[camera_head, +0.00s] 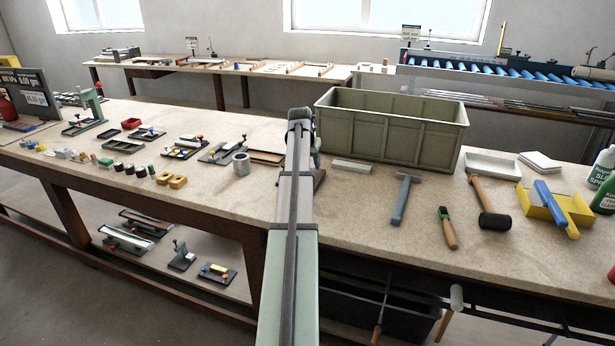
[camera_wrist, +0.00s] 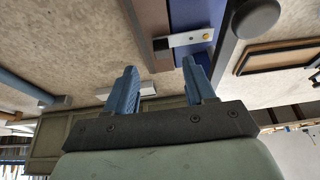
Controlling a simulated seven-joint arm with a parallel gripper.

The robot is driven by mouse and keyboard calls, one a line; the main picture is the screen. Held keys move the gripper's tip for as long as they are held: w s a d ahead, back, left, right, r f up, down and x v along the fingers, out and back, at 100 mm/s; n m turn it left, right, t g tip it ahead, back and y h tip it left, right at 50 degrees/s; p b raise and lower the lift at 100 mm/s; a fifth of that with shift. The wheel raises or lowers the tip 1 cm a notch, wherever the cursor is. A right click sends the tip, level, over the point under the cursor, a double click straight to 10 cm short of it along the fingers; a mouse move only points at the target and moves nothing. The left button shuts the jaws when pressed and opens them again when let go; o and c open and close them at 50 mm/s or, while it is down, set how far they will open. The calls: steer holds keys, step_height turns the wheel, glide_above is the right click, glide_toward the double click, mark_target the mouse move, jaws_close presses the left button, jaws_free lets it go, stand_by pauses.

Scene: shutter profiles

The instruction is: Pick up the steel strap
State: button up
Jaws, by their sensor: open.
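A short pale metal strip, which looks like the steel strap (camera_wrist: 186,40), shows in the wrist view with a brass-coloured spot near its right end. It lies across a blue piece (camera_wrist: 192,13) and reaches to a brown piece (camera_wrist: 149,20). My gripper (camera_wrist: 160,66) has its two blue fingers spread apart with nothing between them. The strip appears just beyond the fingertips, nearer the right finger; I cannot tell the distance. In the head view my own arm hides the gripper and the strip.
A large green crate (camera_head: 391,139) stands right of my arm. A pale bar (camera_head: 352,166) lies before it. A grey cylinder (camera_head: 241,165) stands left. Bench top (camera_head: 347,232) is bare in front.

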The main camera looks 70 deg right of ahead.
steer(key=shift+x, duration=2.8)
steer(key=shift+w+d, duration=0.15)
steer(key=shift+c, duration=0.4)
jaws_close()
